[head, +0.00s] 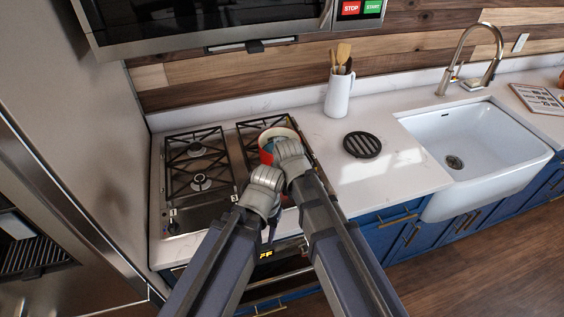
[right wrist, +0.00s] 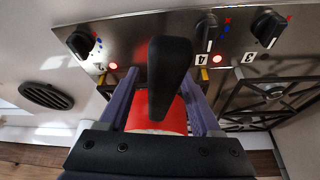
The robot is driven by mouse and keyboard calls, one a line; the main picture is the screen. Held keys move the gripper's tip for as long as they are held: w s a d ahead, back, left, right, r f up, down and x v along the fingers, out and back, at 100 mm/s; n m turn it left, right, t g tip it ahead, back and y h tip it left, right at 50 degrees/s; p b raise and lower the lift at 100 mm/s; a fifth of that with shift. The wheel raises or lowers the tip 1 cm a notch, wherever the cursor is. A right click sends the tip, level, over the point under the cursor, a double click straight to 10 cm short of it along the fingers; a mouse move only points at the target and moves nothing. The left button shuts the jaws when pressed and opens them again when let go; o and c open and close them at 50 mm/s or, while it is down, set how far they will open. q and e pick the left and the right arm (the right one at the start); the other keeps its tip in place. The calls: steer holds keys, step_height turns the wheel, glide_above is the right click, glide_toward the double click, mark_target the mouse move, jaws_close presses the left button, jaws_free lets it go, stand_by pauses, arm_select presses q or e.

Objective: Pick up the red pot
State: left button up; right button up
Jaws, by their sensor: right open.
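The red pot (head: 266,156) stands on the right side of the gas stove, with a pale rim and something blue showing inside it. My right wrist hides much of it in the head view. In the right wrist view the red pot (right wrist: 160,118) shows between the open fingers of my right gripper (right wrist: 160,75). A black handle (right wrist: 166,75) also lies between these fingers, and I see no firm contact. My left gripper (head: 271,229) is in front of the stove, left of and below my right wrist. Its fingers are mostly hidden.
The stove (head: 192,222) has black grates (head: 200,150) and front knobs. A black round trivet (head: 362,144) and a white utensil jug (head: 338,95) stand on the counter to the right. The white sink (head: 480,140) is beyond. A microwave (head: 205,22) overhangs the stove.

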jaws_close()
stand_by(0.6)
stand_by(0.9)
